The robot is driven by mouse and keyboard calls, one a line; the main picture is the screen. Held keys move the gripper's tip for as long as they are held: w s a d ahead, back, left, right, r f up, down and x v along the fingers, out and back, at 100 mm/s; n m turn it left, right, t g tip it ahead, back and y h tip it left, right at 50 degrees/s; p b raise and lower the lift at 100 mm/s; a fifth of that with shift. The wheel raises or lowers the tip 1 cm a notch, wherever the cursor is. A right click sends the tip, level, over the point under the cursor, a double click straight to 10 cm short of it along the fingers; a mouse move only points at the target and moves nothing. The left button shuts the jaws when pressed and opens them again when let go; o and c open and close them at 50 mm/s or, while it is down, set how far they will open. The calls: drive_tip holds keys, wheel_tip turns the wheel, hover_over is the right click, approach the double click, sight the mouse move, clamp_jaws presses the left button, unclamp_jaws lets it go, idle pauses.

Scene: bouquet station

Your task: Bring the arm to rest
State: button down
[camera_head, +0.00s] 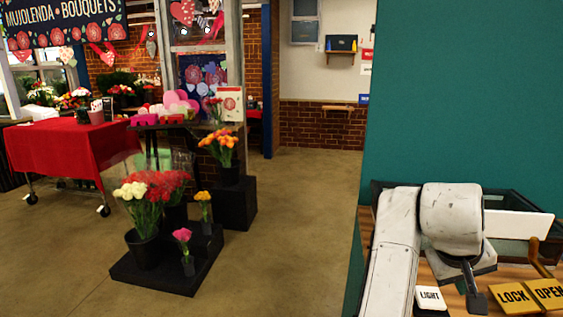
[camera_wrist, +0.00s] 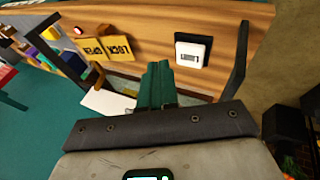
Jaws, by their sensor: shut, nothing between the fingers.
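My gripper (camera_head: 476,300) is at the lower right in the head view, below my white arm, its dark tip pointing down over the wooden counter (camera_head: 368,222). In the wrist view my gripper (camera_wrist: 157,68) shows as two teal fingers side by side, shut and empty. The fingers are in front of the wooden panel (camera_wrist: 150,22), apparently near the white LIGHT plate (camera_wrist: 191,51). That plate also shows in the head view (camera_head: 430,298), left of the gripper tip. Whether the fingers touch anything is not clear.
Yellow LOCK (camera_head: 513,297) and OPEN (camera_head: 548,293) plates are right of the gripper. A white board (camera_head: 520,225) stands behind my arm. A teal wall (camera_head: 455,90) rises beyond. Flower buckets (camera_head: 143,247) stand on black steps to the left; open floor (camera_head: 300,220) lies between.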

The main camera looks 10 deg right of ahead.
drive_tip(key=s+d+f+n, duration=0.1)
drive_tip(key=s+f, duration=0.5)
drive_tip(key=f, duration=0.3)
drive_tip(key=s+f, duration=0.6)
drive_tip(key=f, duration=0.2)
drive_tip(key=s+a+f+y, duration=0.2)
drive_tip(key=s+a+f, duration=0.3)
drive_tip(key=s, duration=0.4)
drive_tip(key=s+a+f+y, duration=0.3)
drive_tip(key=s+a+f, duration=0.3)
drive_tip(key=s, duration=0.3)
drive_tip(key=shift+s+a+f+n+g+y, duration=0.15)
drive_tip(key=shift+s+f+n+g+y, duration=0.2)
drive_tip(key=shift+f, duration=0.25)
